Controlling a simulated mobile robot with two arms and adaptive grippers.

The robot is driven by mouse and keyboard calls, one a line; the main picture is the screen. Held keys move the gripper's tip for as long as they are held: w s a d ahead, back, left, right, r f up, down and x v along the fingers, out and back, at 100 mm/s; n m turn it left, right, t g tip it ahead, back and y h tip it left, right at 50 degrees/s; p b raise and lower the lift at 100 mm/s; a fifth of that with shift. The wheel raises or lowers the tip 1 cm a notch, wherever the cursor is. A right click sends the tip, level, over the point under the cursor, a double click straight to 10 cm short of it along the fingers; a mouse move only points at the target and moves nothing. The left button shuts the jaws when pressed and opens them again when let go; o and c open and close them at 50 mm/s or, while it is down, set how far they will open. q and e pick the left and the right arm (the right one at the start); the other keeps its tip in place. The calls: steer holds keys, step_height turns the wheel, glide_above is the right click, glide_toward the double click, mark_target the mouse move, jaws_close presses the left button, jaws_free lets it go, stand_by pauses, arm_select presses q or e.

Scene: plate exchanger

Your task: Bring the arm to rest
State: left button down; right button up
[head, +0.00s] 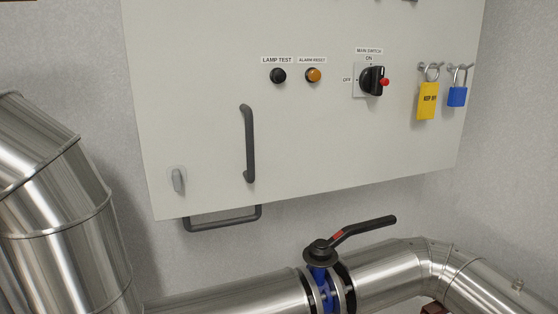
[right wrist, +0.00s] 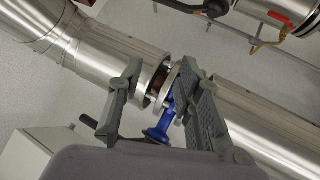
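Neither of my grippers shows in the head view. In the right wrist view my right gripper (right wrist: 160,68) is open, its two grey fingers spread apart with nothing held between them. Past the gap a blue valve (right wrist: 162,125) sits on a metal pipe; the distance to it is hard to judge. In the head view a blue valve (head: 322,284) with a black lever (head: 362,229) sits on the pipe, the lever slanting up to the right. My left gripper is in neither view.
Thick metal pipes (head: 60,200) run left and below. A red-handled valve (right wrist: 280,20) shows upper right.

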steer(key=s+a+f+g+y, duration=0.1)
steer(key=s+f+g, duration=0.25)
steer(key=s, duration=0.55)
steer(key=s+a+f+g+y, duration=0.1)
steer(key=s+f+g, duration=0.2)
steer(key=s+f, duration=0.35)
steer(key=s+f+g+b, duration=0.1)
steer(key=s+f, duration=0.1)
steer(key=f, duration=1.1)
steer(key=s+f, duration=0.2)
steer(key=f, duration=1.2)
steer(key=s+d+f+g, duration=0.1)
steer(key=s+d+f, duration=0.2)
steer(key=s+f, duration=1.3)
steer(key=shift+s+b, duration=0.25)
steer(key=shift+b, duration=0.2)
